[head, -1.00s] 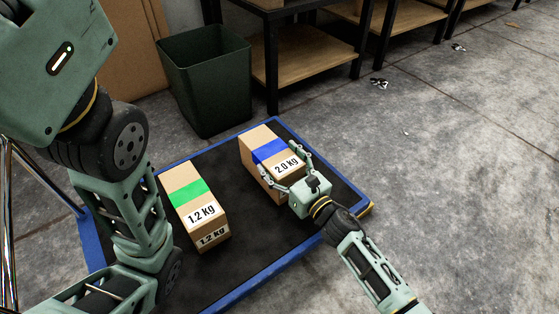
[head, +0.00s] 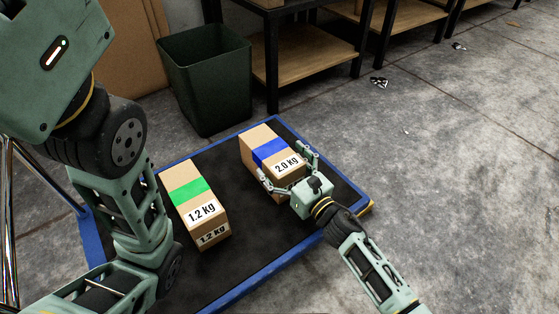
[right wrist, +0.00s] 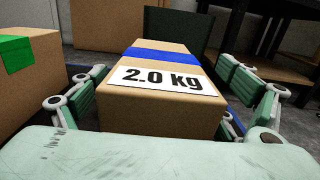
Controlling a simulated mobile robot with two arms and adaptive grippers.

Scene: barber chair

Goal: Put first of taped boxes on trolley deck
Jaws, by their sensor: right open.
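A cardboard box with blue tape and a "2.0 kg" label (head: 259,143) rests on the black, blue-edged trolley deck (head: 252,253), towards its far right. A second box with green tape and a "1.2 kg" label (head: 187,186) lies to its left on the deck, with a gap between. My right gripper (head: 284,169) is open at the near end of the blue-taped box. In the right wrist view its fingers stand on either side of that box (right wrist: 160,102), apparently with gaps. My left arm covers part of the deck's left side; its gripper is out of view.
A dark green bin (head: 207,85) stands just behind the deck. A dark-framed shelf with wooden boards (head: 305,62) stands behind on the right. The concrete floor right of the deck is mostly clear, with small scraps (head: 379,82) farther off.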

